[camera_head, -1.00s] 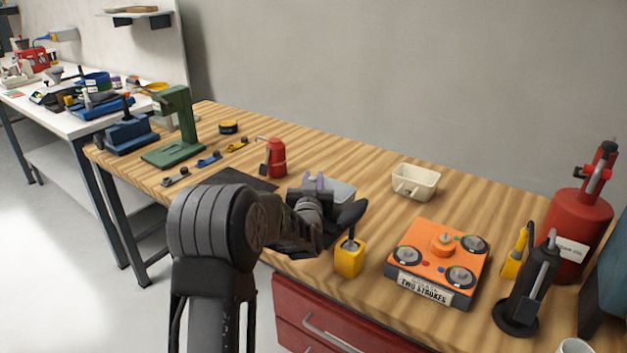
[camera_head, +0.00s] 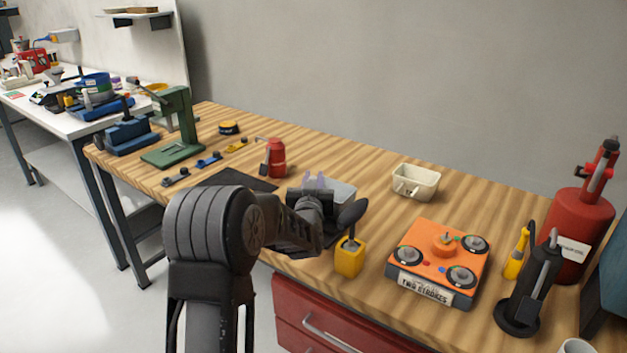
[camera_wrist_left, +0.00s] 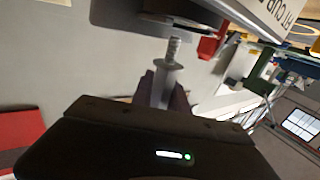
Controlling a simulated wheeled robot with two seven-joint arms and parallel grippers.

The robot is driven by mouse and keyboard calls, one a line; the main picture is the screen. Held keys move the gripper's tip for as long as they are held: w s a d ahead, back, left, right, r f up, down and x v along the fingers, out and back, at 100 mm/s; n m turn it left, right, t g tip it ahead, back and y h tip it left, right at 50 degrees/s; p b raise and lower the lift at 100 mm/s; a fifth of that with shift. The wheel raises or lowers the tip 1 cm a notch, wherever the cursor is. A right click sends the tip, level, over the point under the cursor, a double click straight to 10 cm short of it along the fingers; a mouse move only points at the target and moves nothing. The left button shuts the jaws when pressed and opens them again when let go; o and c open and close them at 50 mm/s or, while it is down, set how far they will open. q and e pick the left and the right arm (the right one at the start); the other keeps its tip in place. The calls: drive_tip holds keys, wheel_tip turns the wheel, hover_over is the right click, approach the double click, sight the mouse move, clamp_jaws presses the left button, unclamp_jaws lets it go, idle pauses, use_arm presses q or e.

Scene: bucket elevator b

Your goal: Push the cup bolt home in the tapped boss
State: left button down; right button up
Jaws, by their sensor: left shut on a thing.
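My left gripper (camera_wrist_left: 165,88) is shut on the cup bolt (camera_wrist_left: 168,72), a pale grey piece with a wide collar and a short threaded end pointing up in the left wrist view. A dark round part with a paler rim (camera_wrist_left: 178,22), possibly the tapped boss, is just above the threaded tip. The tip looks close to it, but I cannot tell whether they touch. A white plate reading "FIT CUP" (camera_wrist_left: 284,14) is beside it. In the head view my left gripper (camera_head: 314,181) reaches over the bench, and the bolt is not clear there. My right gripper is not in view.
On the wooden bench (camera_head: 370,165) are a yellow container (camera_head: 350,258), an orange box marked "TWO STROKES" (camera_head: 446,247), a cream bin (camera_head: 398,180), a red can (camera_head: 277,158) and a green stand (camera_head: 180,125). A red extinguisher-like cylinder (camera_head: 578,228) stands at right.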

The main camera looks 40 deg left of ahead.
use_arm(q)
drive_tip(key=shift+b, duration=0.65)
idle(0.9)
drive_tip(key=shift+f+b, duration=1.9)
drive_tip(key=shift+b, duration=0.2)
drive_tip(key=c, duration=1.2)
unclamp_jaws()
drive_tip(key=shift+s, duration=0.1)
drive_tip(key=v, duration=0.7)
drive_tip(key=shift+s+d+b, duration=0.25)
drive_tip(key=shift+s+b, duration=0.05)
drive_tip(key=shift+b, duration=0.05)
